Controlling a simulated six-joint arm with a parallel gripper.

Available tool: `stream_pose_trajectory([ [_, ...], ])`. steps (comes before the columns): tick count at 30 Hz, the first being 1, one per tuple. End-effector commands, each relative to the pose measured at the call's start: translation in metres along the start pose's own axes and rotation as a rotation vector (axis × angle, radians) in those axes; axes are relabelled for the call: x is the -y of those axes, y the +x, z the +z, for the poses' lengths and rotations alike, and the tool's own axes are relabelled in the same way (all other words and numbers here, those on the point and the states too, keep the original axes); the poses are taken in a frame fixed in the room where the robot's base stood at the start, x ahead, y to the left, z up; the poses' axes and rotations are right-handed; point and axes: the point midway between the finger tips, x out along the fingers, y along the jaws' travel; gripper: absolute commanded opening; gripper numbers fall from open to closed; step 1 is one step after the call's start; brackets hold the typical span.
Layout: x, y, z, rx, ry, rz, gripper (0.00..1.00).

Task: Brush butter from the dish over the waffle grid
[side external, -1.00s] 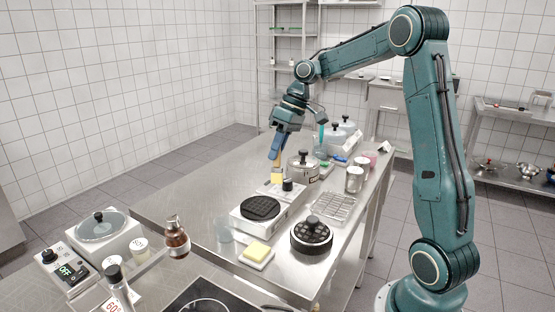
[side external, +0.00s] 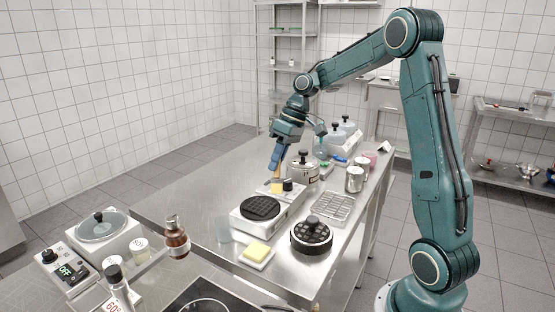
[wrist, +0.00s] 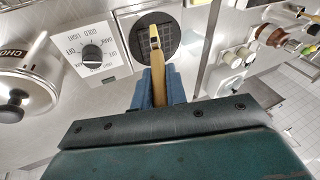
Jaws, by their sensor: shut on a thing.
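In the side view the brush's yellow end (side external: 277,188) is low beside the control knob, behind the waffle grid (side external: 261,208). The dark round grid sits on a light appliance. In the wrist view the brush tip overlaps the grid (wrist: 168,36); I cannot tell whether they touch. The butter dish (side external: 257,262), with a yellow block of butter (side external: 258,250) on it, stands in front of the appliance, apart from the brush.
A black gridded round lid (side external: 312,236) and a wire rack (side external: 334,206) lie right of the appliance. A lidded pot (side external: 303,168) stands close behind the brush. A brown bottle (side external: 175,238) stands front left. The table's left back part is clear.

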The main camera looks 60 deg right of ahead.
Motion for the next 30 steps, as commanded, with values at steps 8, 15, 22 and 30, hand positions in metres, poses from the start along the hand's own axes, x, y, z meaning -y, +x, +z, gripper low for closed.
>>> stream_pose_trajectory([
  [8,-0.008,0.024,0.007,0.002,0.001,-0.002,0.00],
  [15,-0.015,0.041,-0.003,0.000,-0.002,-0.001,0.00],
  [22,-0.017,0.045,-0.023,0.000,-0.003,-0.001,0.00],
  [30,-0.020,0.050,-0.047,0.000,-0.003,0.000,0.00],
])
